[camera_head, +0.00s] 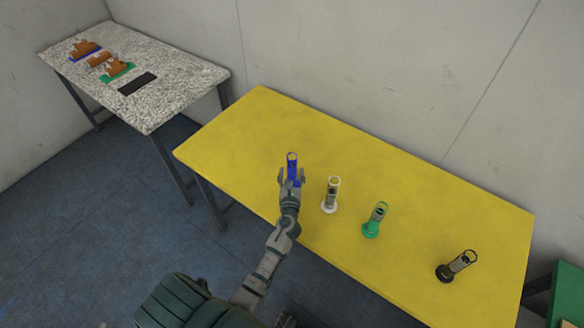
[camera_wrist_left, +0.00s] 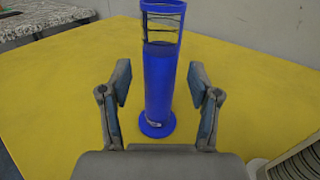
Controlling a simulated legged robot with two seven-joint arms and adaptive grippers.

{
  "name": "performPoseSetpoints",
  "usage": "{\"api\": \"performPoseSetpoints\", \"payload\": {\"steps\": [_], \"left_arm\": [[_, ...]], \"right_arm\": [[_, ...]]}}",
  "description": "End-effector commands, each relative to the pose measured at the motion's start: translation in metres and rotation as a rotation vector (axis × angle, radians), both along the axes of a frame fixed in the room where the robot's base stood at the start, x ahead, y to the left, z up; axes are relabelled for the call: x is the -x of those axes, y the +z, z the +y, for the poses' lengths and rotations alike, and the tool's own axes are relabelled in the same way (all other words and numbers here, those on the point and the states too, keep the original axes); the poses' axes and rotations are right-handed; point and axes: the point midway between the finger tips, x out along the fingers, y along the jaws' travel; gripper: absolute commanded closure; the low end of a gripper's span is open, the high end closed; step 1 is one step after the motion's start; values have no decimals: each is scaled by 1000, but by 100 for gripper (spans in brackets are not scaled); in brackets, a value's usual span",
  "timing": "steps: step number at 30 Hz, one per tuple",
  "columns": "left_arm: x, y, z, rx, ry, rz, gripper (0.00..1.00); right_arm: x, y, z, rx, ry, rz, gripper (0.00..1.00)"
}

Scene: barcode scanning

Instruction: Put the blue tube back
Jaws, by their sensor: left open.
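The blue tube (camera_head: 292,160) stands upright on the yellow table, at the left of the row of tubes. It has a round base and an open cage-like top, clear in the left wrist view (camera_wrist_left: 158,85). My left gripper (camera_head: 291,178) is at the blue tube, with its fingers apart on either side of it. In the left wrist view the open fingers (camera_wrist_left: 158,92) show gaps between them and the tube. The tube's lower part is hidden by my gripper in the head view.
On the yellow table (camera_head: 240,135) stand a white tube (camera_head: 332,195), a green tube (camera_head: 375,220) and a black tube (camera_head: 457,266), right of the blue one. A speckled table (camera_head: 170,85) at the back left holds brown items and a black mat (camera_head: 137,84).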

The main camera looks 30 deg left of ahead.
Motion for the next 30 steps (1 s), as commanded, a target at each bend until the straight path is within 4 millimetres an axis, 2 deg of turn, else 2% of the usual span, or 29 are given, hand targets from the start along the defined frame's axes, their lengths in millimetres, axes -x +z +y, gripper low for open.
{"api": "performPoseSetpoints", "payload": {"steps": [1, 6, 12, 19, 30], "left_arm": [[12, -1, -7, 1, -2, 2, 38], [45, -1, -25, 1, -1, 2, 38], [70, -1, -39, -2, 0, 1, 38], [77, 0, -43, -1, 0, 0, 38], [77, 0, -42, -1, 0, 0, 38]], "right_arm": [[3, -1, 0, 1, 0, 3, 60], [6, -2, 0, 0, 1, 6, 60], [-6, -1, 3, -3, 1, -3, 60], [-20, 2, 5, -6, 1, -24, 60], [-6, 0, 4, -4, 0, -4, 60]]}}
